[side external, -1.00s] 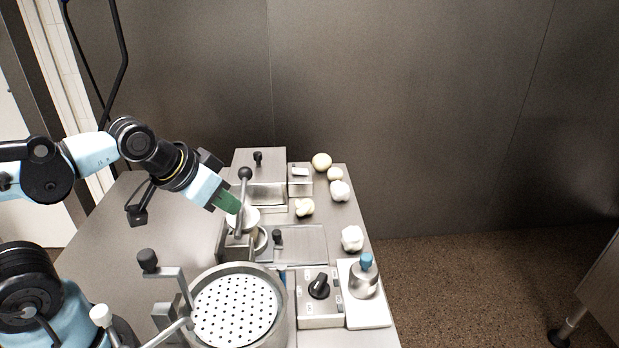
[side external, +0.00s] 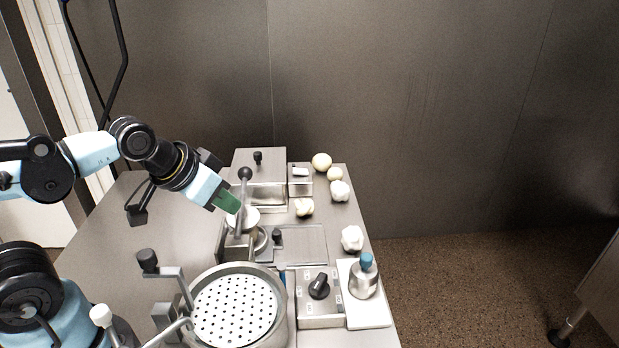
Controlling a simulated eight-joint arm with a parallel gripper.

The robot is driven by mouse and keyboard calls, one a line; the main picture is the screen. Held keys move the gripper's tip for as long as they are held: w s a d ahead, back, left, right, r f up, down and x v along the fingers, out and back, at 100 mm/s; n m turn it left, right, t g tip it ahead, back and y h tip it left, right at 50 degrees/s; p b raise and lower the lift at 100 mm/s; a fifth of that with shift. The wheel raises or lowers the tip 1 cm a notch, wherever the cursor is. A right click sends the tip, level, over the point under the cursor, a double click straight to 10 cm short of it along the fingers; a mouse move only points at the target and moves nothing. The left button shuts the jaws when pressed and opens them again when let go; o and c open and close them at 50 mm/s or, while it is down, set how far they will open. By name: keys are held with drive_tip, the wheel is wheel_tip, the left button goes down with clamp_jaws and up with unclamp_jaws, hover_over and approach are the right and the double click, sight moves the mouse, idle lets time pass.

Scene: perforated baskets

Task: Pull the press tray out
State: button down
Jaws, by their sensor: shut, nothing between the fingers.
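The press (side external: 238,243) stands at mid-table, with an upright lever ending in a dark ball (side external: 245,174). A white round piece (side external: 245,218) sits at its upper part. A flat metal tray (side external: 303,243) with a small black knob (side external: 277,236) lies just right of the press, its left end by a metal ring. My gripper (side external: 231,204) has green fingers that point down and right. It is shut and empty, beside the lever and above the white piece. Whether it touches either one cannot be told.
A perforated round basket (side external: 236,310) stands in front. A control box (side external: 319,300) with a black dial and a white board (side external: 366,307) with a blue-topped weight are at front right. Garlic bulbs (side external: 352,238) line the right edge. A lidded metal box (side external: 259,167) stands behind.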

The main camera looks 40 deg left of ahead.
sight(277, 232)
drive_tip(key=c, duration=1.8)
unclamp_jaws()
drive_tip(key=shift+o, duration=1)
drive_tip(key=o, duration=0.5)
drive_tip(key=shift+w+r+m+g, duration=0.4)
drive_tip(key=shift+w+g, duration=0.1)
drive_tip(key=shift+w, duration=0.05)
drive_tip(key=shift+o, duration=0.4)
drive_tip(key=w+d+r+m+g, duration=0.1)
drive_tip(key=w+m+g, duration=0.4)
drive_tip(key=w, duration=0.2)
drive_tip(key=shift+d, duration=0.15)
drive_tip(key=shift+m+g, duration=0.7)
drive_tip(key=f, duration=0.8)
drive_tip(key=w+f, duration=0.1)
drive_tip(key=f, duration=0.3)
drive_tip(key=shift+d+f, duration=0.25)
drive_tip(key=shift+f, duration=0.05)
drive_tip(key=shift+c, duration=0.3)
clamp_jaws()
